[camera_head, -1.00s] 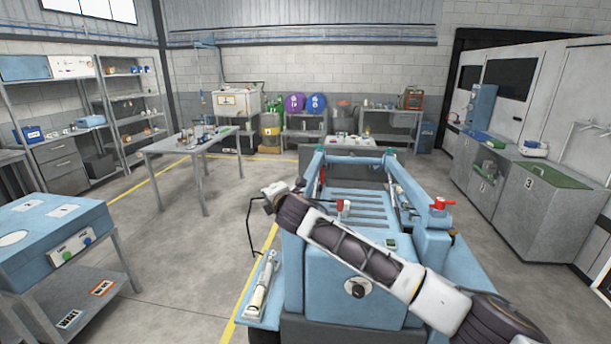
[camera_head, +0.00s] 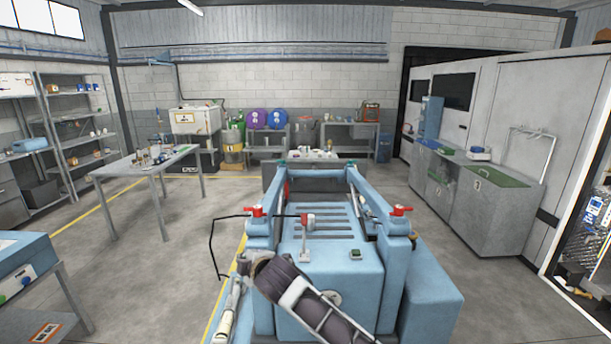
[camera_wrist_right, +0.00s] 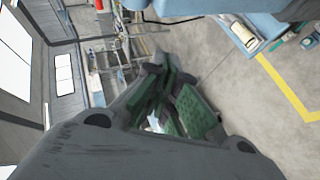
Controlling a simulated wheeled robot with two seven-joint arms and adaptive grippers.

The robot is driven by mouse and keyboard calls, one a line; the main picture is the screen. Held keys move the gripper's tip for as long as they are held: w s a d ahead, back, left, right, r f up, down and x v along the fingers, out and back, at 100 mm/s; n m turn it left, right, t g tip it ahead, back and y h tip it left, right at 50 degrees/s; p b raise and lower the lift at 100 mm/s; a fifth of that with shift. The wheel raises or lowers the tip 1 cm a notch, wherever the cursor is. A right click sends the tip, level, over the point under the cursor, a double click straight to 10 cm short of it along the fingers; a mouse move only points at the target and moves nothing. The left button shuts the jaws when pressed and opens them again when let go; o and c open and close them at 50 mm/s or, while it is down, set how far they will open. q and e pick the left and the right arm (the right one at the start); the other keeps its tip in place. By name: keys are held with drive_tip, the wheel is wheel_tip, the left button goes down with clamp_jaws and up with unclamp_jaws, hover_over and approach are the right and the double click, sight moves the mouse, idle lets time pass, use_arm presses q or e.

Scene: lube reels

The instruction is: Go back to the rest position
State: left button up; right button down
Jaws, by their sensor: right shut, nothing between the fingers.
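The task names no object. My right arm (camera_head: 315,308) comes in from the bottom and reaches up and left, low in front of the blue machine. Its dark end with the right gripper (camera_head: 262,264) is over the machine's front left corner; the fingers are hard to make out there. In the right wrist view the right gripper (camera_wrist_right: 166,104) shows green-padded fingers drawn together with nothing held. My left gripper is in neither view.
The blue machine (camera_head: 340,262) with red knobs fills the space ahead. A table (camera_head: 150,160) stands at left, shelves (camera_head: 75,120) behind it. Grey cabinets (camera_head: 490,210) line the right. Open floor (camera_head: 150,270) lies left of the machine.

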drive_tip(key=s+d+f+m+g+h, duration=0.2)
drive_tip(key=s+d+f+m, duration=0.3)
drive_tip(key=s+d+f, duration=0.3)
drive_tip(key=s+d+f+m+g+h, duration=0.1)
drive_tip(key=s+d+f+m, duration=0.45)
drive_tip(key=d, duration=0.55)
drive_tip(key=s+d+f+m+g+h, duration=0.2)
drive_tip(key=s+d+f+m, duration=0.2)
drive_tip(key=s+d+f, duration=0.35)
drive_tip(key=s+d+f+m+g+h, duration=0.15)
drive_tip(key=s+d+m, duration=0.25)
drive_tip(key=s+d, duration=0.8)
drive_tip(key=s+f+g+b, duration=0.1)
drive_tip(key=s+f+g, duration=0.15)
drive_tip(key=f, duration=3.15)
drive_tip(key=s+d+f, duration=0.2)
drive_tip(key=s+f, duration=0.8)
drive_tip(key=s, duration=0.1)
drive_tip(key=s+d+f+g+b, duration=0.1)
drive_tip(key=s+d+f, duration=0.1)
drive_tip(key=s+f, duration=0.8)
drive_tip(key=shift+s+d+f, duration=0.15)
drive_tip(key=shift+s+f, duration=0.15)
drive_tip(key=shift+s, duration=0.5)
drive_tip(key=shift+n, duration=0.25)
